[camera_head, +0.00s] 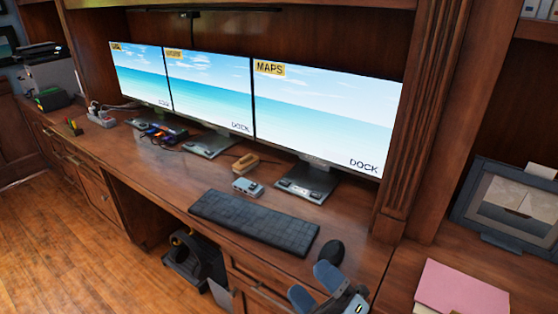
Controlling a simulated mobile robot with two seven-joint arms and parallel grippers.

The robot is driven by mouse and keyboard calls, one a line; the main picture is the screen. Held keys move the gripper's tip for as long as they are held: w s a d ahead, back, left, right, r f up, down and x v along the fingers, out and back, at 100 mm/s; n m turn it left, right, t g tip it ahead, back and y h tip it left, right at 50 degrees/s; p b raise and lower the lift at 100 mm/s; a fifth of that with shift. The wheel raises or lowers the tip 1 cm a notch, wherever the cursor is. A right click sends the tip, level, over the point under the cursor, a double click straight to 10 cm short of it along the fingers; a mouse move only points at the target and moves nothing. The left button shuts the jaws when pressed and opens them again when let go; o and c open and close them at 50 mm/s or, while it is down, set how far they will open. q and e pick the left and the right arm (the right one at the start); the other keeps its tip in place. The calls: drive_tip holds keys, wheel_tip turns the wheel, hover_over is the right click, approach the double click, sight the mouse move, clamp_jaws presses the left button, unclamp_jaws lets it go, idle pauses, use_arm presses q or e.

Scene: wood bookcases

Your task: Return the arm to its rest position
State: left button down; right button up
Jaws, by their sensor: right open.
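My right gripper (315,287) shows at the bottom of the head view, right of centre, with its two blue-grey fingers spread apart. It is open, and nothing shows between its fingers. It appears in front of the wooden desk's (345,215) front edge, below the black mouse (331,250). Its distance from the desk cannot be told from this one view. Most of my right arm is cut off by the bottom edge of the picture. My left gripper is not in view.
A black keyboard (253,221) lies left of the mouse. A small grey box (248,187) sits behind it. Three monitors (325,112) stand along the back. A pink folder (462,289) lies at the right. The wood floor (90,240) at left is clear.

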drive_tip(key=s+d+f+m+g+h, duration=0.1)
drive_tip(key=s+d+f+m+h, duration=0.3)
drive_tip(key=f+m, duration=0.3)
drive_tip(key=s+d+f+m+g+h, duration=0.25)
drive_tip(key=d+f+m+h, duration=0.2)
drive_tip(key=f+m, duration=0.35)
drive_tip(key=s+d+f+m+g+h, duration=0.1)
drive_tip(key=s+d+f+m+h, duration=0.35)
drive_tip(key=f+m, duration=0.25)
use_arm(q)
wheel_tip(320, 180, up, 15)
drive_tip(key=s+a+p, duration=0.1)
drive_tip(key=p, duration=2)
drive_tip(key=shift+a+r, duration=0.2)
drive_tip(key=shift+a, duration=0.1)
use_arm(e)
wheel_tip(320, 180, up, 15)
drive_tip(key=shift+s+d+r, duration=0.15)
drive_tip(key=shift+s+d, duration=0.15)
drive_tip(key=shift+d, duration=0.15)
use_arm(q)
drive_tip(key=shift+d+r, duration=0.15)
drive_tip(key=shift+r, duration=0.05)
